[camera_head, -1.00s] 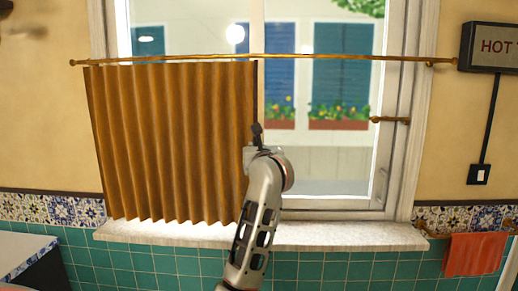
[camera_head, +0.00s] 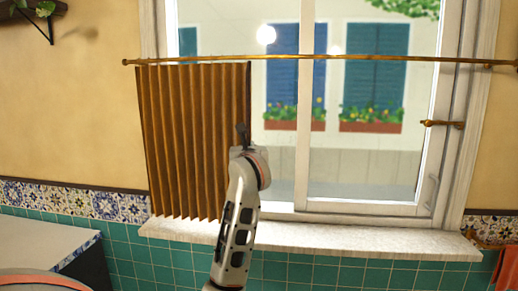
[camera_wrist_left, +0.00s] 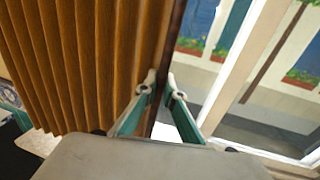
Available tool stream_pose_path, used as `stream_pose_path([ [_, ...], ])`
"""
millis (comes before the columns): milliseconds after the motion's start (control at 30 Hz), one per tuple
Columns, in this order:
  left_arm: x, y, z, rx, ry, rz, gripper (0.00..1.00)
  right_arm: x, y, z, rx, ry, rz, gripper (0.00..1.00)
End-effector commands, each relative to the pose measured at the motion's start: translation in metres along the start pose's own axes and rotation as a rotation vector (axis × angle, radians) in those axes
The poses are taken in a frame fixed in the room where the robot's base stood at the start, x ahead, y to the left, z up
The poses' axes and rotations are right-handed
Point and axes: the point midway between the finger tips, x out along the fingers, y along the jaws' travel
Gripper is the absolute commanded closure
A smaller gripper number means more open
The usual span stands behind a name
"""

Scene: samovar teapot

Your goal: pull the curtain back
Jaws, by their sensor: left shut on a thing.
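The brown pleated curtain (camera_head: 190,140) hangs from a thin brass rod (camera_head: 320,58) and covers the left part of the window. Its right edge is a dark strip. My left gripper (camera_head: 241,132) is at this right edge, a little below mid-height. In the left wrist view the curtain (camera_wrist_left: 85,65) fills the left side. There the two fingers of my left gripper (camera_wrist_left: 160,88) are closed on the curtain's edge, one on each side. My right gripper is in neither view.
The window (camera_head: 370,160) is bare right of the curtain. A pale sill (camera_head: 340,238) runs below it, above green tiles. A brass holdback (camera_head: 442,123) sticks out at the right frame. A counter (camera_head: 40,240) stands at lower left.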

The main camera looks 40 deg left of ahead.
Motion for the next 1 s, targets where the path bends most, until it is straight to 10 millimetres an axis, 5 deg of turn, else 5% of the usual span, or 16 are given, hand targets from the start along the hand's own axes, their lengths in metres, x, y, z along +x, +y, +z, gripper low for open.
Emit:
stream_pose_path([
  [467, 0.0013, 0.0074, 0.0015, 0.000, -0.003, 0.000, 1.00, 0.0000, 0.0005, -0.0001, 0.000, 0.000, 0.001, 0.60],
  [567, 0.0013, 0.0073, 0.0015, 0.000, -0.003, 0.000, 0.75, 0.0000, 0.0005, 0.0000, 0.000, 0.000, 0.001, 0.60],
  [1000, -0.0047, 0.0064, 0.0004, -0.001, -0.001, -0.001, 0.75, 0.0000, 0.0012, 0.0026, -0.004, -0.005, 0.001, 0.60],
])
